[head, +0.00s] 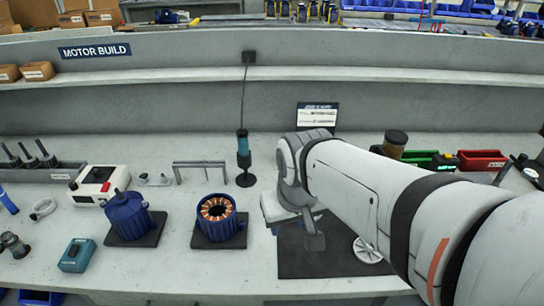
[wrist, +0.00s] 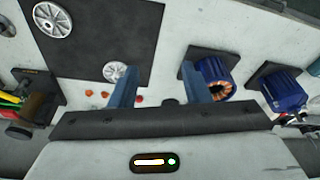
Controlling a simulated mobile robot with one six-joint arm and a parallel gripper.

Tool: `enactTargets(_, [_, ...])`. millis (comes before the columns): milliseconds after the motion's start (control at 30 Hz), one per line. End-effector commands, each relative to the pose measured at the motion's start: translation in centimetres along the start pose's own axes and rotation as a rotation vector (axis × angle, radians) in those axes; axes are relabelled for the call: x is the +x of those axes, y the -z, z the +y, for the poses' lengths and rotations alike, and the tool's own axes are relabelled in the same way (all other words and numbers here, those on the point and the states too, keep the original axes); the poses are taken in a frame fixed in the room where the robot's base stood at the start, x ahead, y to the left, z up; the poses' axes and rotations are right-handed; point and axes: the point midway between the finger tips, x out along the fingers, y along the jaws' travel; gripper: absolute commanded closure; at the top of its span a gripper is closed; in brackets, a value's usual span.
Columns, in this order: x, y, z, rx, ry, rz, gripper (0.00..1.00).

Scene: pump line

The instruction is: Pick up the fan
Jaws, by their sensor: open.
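Two pale, round, spoked parts show in the wrist view. The larger one (wrist: 53,20) lies on the dark mat (wrist: 110,30). The smaller one (wrist: 115,71) lies at the mat's edge, beside my left finger and partly close behind it. I cannot tell for sure which is the fan. One spoked part also shows in the head view (head: 367,250), on the right side of the mat (head: 300,265), partly beside my arm. My gripper (wrist: 158,88) is open and empty above the bench, its blue fingers apart. My arm hides part of the mat in the head view.
A blue motor housing with copper windings (head: 217,217) and another blue motor (head: 128,215) stand on dark pads left of the mat. A dark-topped cylinder (head: 396,143) and green and red bins (head: 482,160) stand behind my arm. Small orange parts (wrist: 138,98) lie near my fingers.

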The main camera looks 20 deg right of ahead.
Motion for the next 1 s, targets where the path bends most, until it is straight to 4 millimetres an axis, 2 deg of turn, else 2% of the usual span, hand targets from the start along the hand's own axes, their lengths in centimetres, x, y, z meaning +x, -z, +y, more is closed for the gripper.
enactTargets(33, [0.2, 0.3, 0.1, 0.015, -0.001, -0.004, 0.53])
enactTargets(133, [0.8, 1.5, 0.9, 0.093, -0.007, -0.021, 0.45])
enactTargets(267, [2.7, 4.7, 2.8, 0.293, -0.022, -0.058, 0.34])
enactTargets(400, [6.1, 8.8, 5.6, 0.574, -0.05, -0.107, 0.23])
enactTargets(600, [11.8, 13.3, 10.2, 0.947, -0.096, -0.162, 0.06])
enactTargets(700, [14.2, 14.7, 12.2, 1.09, -0.117, -0.181, 0.0])
enactTargets(800, [16.0, 15.4, 13.6, 1.188, -0.133, -0.194, 0.0])
enactTargets(1000, [18.0, 15.8, 14.7, 1.267, -0.146, -0.203, 0.0])
